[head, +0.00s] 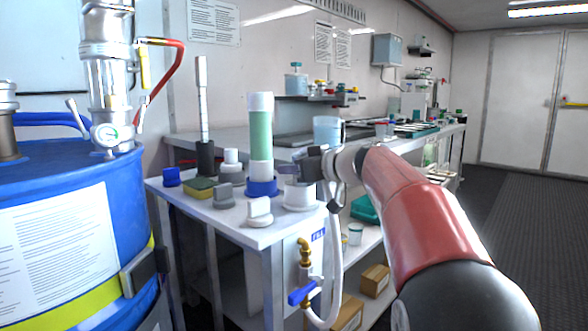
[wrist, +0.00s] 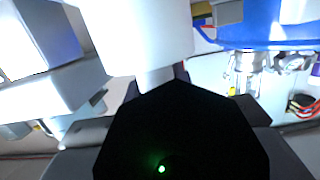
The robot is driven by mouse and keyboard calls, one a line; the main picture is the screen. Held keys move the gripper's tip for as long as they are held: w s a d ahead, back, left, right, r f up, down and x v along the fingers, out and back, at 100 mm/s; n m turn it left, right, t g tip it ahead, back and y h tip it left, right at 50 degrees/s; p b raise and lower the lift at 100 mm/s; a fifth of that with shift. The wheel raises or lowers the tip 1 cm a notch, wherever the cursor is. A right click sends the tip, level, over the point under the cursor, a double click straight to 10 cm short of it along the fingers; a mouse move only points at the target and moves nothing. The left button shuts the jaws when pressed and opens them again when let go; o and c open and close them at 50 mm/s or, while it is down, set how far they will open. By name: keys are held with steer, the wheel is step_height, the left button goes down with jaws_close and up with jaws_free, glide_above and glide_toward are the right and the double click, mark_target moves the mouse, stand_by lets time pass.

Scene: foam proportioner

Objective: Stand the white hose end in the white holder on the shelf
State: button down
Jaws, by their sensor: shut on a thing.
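In the head view my gripper (head: 310,166) is at the right side of the small white shelf table (head: 225,221), shut on the white hose end (head: 290,168). The white hose (head: 337,245) hangs from beside the gripper and curves down past the table's front right corner. A round white holder (head: 300,195) stands on the table just below the gripper. I cannot tell whether the hose end touches it or is apart from it. In the wrist view a large white part (wrist: 140,35) fills the top middle, and the dark gripper body hides the fingertips.
A green and white column on a blue base (head: 262,187) stands just left of the gripper. A blue drum (head: 60,240) is at left. A clear beaker (head: 327,130) stands behind.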

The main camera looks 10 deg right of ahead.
steer(key=shift+f+b, duration=0.3)
steer(key=c, duration=1.4)
jaws_free()
steer(key=shift+o, duration=0.2)
steer(key=b+v, duration=0.4)
steer(key=v, duration=0.7)
steer(key=s+a+f+m+g+h+p, duration=0.2)
steer(key=s+a+f+p, duration=0.15)
steer(key=s+f, duration=0.35)
steer(key=s+a+f+m+g+h+p, duration=0.25)
steer(key=s+a+f, duration=0.2)
steer(key=s, duration=0.35)
steer(key=s+d+f+m+g+h+p, duration=0.1)
steer(key=s+f+h, duration=0.3)
steer(key=s+f, duration=0.9)
steer(key=shift+s+d+f+m+g+h+p, duration=0.2)
steer(key=shift+s+d+m+g+h+p, duration=0.15)
steer(key=shift+s+m+g+p, duration=0.4)
